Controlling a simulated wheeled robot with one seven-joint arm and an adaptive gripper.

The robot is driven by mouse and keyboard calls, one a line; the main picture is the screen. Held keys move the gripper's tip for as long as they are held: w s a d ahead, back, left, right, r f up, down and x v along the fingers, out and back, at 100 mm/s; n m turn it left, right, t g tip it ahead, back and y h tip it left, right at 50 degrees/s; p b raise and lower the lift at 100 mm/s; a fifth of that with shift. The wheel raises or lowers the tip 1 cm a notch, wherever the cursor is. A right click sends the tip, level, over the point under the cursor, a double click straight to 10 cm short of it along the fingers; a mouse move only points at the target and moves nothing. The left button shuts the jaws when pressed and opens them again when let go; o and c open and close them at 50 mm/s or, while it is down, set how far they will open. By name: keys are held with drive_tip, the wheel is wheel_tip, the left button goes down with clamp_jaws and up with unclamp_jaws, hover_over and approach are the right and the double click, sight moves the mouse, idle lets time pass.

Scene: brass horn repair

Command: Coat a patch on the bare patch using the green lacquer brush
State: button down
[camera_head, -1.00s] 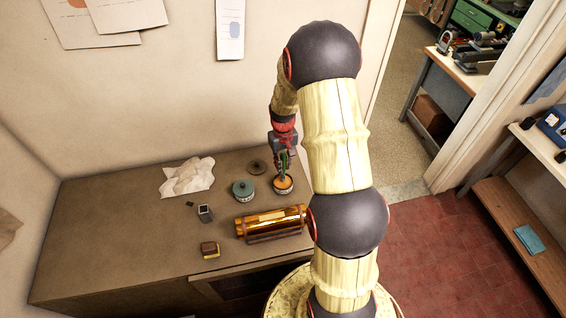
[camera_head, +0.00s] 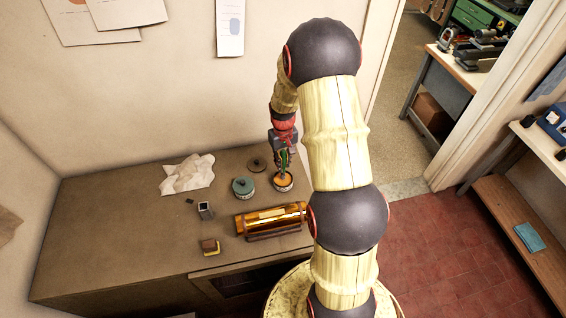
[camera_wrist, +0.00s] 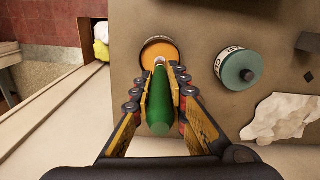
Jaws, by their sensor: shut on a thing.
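My gripper (camera_head: 283,153) is shut on the green lacquer brush, whose green handle (camera_wrist: 160,100) lies between the fingers in the wrist view. The brush points down over an open tin of orange lacquer (camera_head: 284,184), which also shows in the wrist view (camera_wrist: 157,48). The brush's far end overlaps the tin; its bristles are hidden, and I cannot tell whether they touch the lacquer. A shiny brass tube (camera_head: 268,218) lies on the bench in front of the tin. A paler area shows on its upper side, but I cannot make out the patch's edges.
A teal-lidded tin (camera_head: 243,187) stands left of the open tin, and a dark round lid (camera_head: 257,164) lies behind. A crumpled white cloth (camera_head: 188,174), a small grey block (camera_head: 205,210) and a brown-and-yellow block (camera_head: 210,246) are on the bench (camera_head: 120,230). Its left part is clear.

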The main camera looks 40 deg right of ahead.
sight(283, 150)
drive_tip(key=shift+f+b, duration=0.4)
drive_tip(key=shift+f, duration=0.05)
idle(1.6)
drive_tip(key=shift+r, duration=0.1)
drive_tip(key=shift+r+p, duration=1.75)
drive_tip(key=shift+r, duration=1.75)
drive_tip(key=shift+f, duration=0.1)
